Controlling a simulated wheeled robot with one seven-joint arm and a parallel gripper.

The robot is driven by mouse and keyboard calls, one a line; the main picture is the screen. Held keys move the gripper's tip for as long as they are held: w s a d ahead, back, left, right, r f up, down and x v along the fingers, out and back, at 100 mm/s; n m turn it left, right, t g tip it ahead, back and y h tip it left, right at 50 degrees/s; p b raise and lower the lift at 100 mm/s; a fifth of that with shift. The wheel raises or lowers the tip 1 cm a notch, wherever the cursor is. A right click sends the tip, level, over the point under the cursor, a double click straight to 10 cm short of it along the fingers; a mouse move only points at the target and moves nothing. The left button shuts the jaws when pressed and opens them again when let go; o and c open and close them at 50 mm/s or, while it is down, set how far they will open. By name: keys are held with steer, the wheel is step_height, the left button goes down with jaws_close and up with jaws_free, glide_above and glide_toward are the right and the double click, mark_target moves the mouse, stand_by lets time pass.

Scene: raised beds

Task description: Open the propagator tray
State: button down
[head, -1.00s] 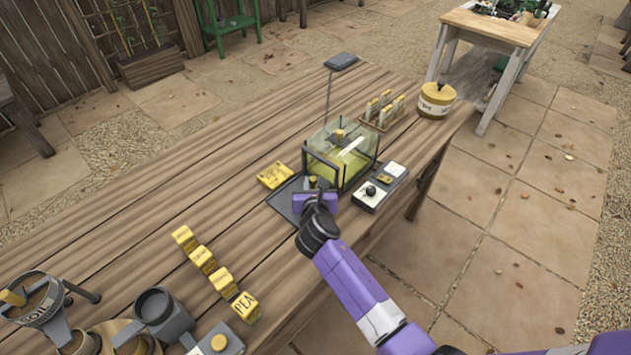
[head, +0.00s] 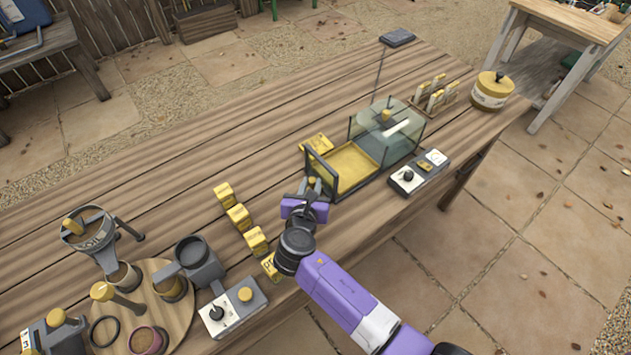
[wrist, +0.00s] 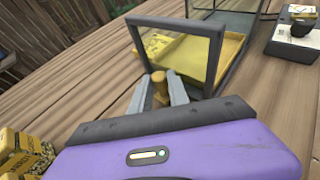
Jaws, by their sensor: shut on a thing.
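The propagator (head: 398,140) is a clear glass box with dark edges on the bench. Its yellow-floored tray (head: 352,164) extends out of the near-left end, with an upright, dark-framed clear front panel (wrist: 190,50). My gripper (head: 313,187) is at this front panel. In the wrist view, my gripper (wrist: 164,88) has its two grey fingers shut on the tray's yellow-brown knob (wrist: 160,92). The tray's back end lies by the glass box, and its exact overlap is hard to tell.
A control box (head: 419,173) stands right of the propagator. Yellow blocks (head: 239,217) sit left of my gripper. A label rack (head: 435,95) and a yellow pot (head: 491,91) stand behind. A round board (head: 180,318) with pots is at lower left. Bare planks lie farther left.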

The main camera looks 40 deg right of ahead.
steer(key=c, duration=1.5)
jaws_free()
steer(key=shift+c, duration=0.2)
steer(key=shift+v, duration=3.9)
steer(key=shift+s, duration=0.15)
